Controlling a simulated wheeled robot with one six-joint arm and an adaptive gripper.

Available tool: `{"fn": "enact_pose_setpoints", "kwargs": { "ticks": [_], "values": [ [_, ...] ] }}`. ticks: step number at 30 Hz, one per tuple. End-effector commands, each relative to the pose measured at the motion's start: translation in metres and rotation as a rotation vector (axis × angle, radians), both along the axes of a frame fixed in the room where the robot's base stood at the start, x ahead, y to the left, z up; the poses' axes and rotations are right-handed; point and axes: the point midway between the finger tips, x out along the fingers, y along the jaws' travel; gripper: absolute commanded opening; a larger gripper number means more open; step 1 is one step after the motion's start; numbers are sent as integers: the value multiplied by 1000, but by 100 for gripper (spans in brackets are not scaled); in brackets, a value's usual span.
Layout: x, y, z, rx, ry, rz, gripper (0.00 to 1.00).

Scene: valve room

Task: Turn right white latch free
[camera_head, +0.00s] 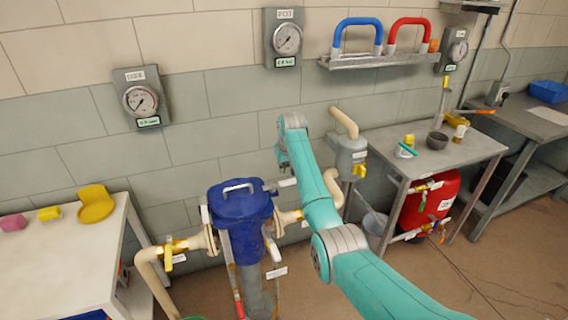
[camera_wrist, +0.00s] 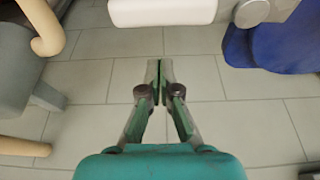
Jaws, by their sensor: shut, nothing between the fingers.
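The blue lidded housing (camera_head: 240,205) stands left of my teal arm in the head view. A short white latch (camera_head: 288,182) sticks out at the right side of its lid, close to my arm. Another white latch (camera_head: 205,213) is at the lid's left side. In the wrist view, a white bar (camera_wrist: 162,12), probably the right latch, crosses the top edge and is partly cut off. Blue housing (camera_wrist: 280,45) shows to its right. My gripper (camera_wrist: 160,68) is shut and empty, its tips below the bar in the picture, apparently apart from it. My arm hides it in the head view.
A grey pump-like body (camera_head: 350,155) with beige pipes stands right of my arm. A beige pipe (camera_head: 150,262) with a yellow valve is left of the housing. A white table (camera_head: 55,255) is at left, a grey bench (camera_head: 440,155) at right. The tiled wall lies behind.

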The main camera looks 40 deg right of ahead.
Motion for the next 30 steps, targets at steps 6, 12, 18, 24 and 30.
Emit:
{"fn": "enact_pose_setpoints", "kwargs": {
  "ticks": [6,12,18,24,30],
  "values": [
    [-14,4,1,-1,-3,0,0],
    [-28,8,1,-1,-3,0,0],
    [-36,10,2,-1,-2,0,0],
    [-38,11,2,-1,-2,0,0],
    [-37,11,2,-1,-2,0,0]
  ]
}}
